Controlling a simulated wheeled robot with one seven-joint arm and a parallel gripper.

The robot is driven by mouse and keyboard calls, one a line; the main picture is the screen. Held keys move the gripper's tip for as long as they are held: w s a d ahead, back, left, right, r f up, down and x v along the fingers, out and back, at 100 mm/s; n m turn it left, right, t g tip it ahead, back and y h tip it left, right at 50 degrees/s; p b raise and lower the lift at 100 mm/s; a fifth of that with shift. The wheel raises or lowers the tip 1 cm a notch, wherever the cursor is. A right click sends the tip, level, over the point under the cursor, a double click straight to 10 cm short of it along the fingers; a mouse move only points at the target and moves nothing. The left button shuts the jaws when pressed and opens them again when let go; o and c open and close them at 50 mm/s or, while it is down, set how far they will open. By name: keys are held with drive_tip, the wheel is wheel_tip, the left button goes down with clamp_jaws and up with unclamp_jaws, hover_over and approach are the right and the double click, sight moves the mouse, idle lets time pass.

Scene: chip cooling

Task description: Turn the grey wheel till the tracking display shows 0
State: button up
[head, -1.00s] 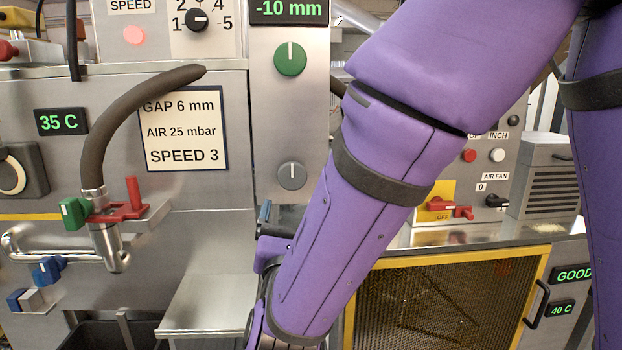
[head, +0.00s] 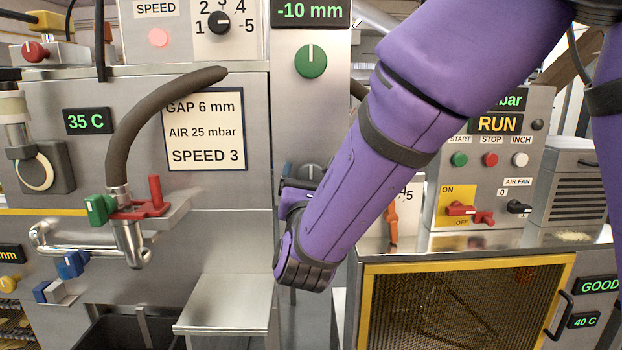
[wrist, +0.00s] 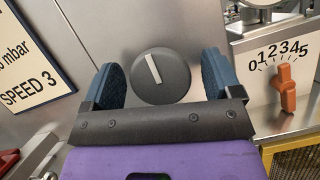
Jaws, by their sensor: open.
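The grey wheel (wrist: 160,76) is a round dark knob with a white pointer mark, on the steel column. In the wrist view my gripper (wrist: 162,84) is open, with one blue finger on each side of the wheel and a visible gap to both. I cannot tell how deep the fingers reach. In the head view the wheel (head: 311,171) is partly hidden behind my gripper and forearm. The tracking display (head: 310,11) above it reads -10 mm in green. A green knob (head: 311,61) sits between display and wheel.
A sign (head: 205,129) reads gap 6 mm, air 25 mbar, speed 3. An orange lever on a 0 to 5 scale (wrist: 286,85) is right of the wheel. A steel shelf (head: 222,303) juts out below left. A hose (head: 150,115) and red valve handle (head: 156,192) stand left.

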drive_tip(key=shift+c, duration=0.5)
drive_tip(key=c, duration=0.8)
drive_tip(key=shift+m, duration=0.4)
